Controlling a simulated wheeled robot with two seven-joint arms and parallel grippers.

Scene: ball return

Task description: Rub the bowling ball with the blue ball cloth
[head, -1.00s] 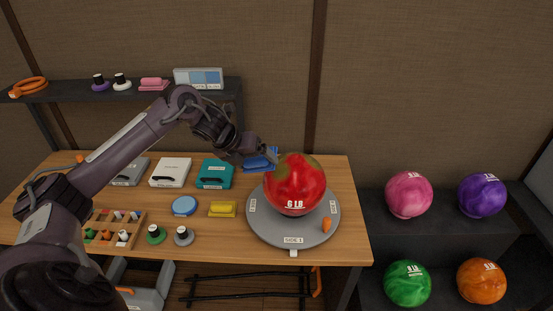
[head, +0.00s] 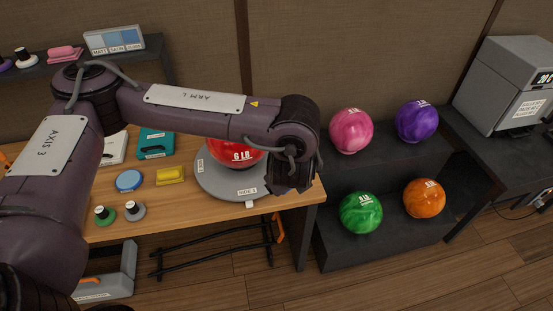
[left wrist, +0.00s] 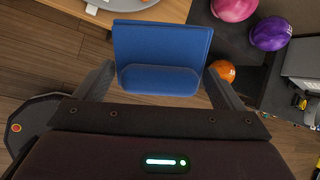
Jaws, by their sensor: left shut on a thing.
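The red bowling ball (head: 234,157), marked "6 LB", sits on a round grey turntable (head: 218,187) at the right end of the wooden table. My left arm crosses in front and hides the ball's top. My left gripper (head: 290,182) is at the right of the turntable, its fingers mostly hidden behind the wrist. In the left wrist view, my left gripper (left wrist: 160,78) is shut on the blue ball cloth (left wrist: 162,42), which spans between the fingers. The cloth is apart from the ball there and not visible in the head view. My right gripper is not in view.
A dark rack to the right holds pink (head: 351,130), purple (head: 417,121), green (head: 361,213) and orange (head: 424,198) balls. A blue disc (head: 129,181), yellow block (head: 171,175) and teal case (head: 156,143) lie on the table's left. A grey machine (head: 510,85) stands far right.

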